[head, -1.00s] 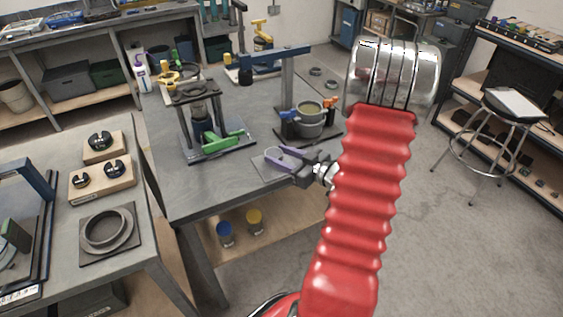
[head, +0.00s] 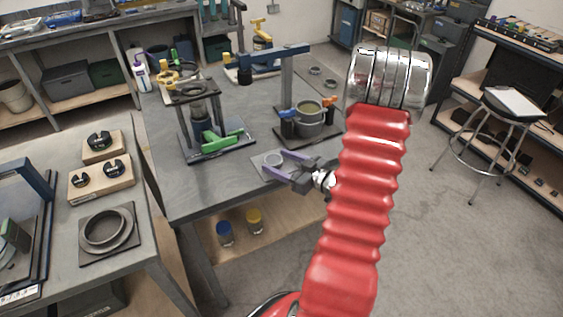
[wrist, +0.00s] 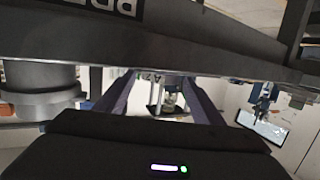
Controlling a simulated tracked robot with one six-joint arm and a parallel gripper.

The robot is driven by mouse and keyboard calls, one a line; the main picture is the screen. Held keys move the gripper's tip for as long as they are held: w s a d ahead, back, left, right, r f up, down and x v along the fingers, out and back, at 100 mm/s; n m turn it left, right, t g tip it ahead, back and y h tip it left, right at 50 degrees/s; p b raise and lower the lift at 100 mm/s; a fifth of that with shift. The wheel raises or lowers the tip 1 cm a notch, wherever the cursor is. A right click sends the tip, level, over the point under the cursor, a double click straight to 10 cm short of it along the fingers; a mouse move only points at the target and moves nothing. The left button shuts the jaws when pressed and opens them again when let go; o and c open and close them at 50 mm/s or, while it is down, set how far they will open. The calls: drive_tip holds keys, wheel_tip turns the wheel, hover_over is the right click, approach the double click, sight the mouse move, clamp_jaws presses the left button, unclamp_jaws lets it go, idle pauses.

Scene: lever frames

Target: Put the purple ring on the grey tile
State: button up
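The purple ring (head: 273,158), small and pale, appears to lie on the grey tile (head: 258,170) at the near right edge of the workbench. My gripper (head: 274,161) has two purple fingers and reaches in from the right, low over the tile. The fingers are spread, with the ring between their tips. I cannot tell whether either finger touches the ring. My gripper's fingers also show apart in the wrist view (wrist: 157,92); I cannot make out the ring there. The hand covers the right part of the tile.
A black frame stand with a green clamp (head: 221,142) stands left of the tile. Behind the tile is a post stand with a grey pot (head: 311,122). The bench's left front (head: 200,190) is clear. A side table (head: 150,225) stands at left.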

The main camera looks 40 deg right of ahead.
drive_tip(key=shift+s+r, duration=0.1)
drive_tip(key=shift+s+d, duration=0.1)
drive_tip(key=shift+s, duration=0.2)
drive_tip(key=v, duration=1.1)
drive_tip(key=shift+r, duration=0.2)
idle(0.6)
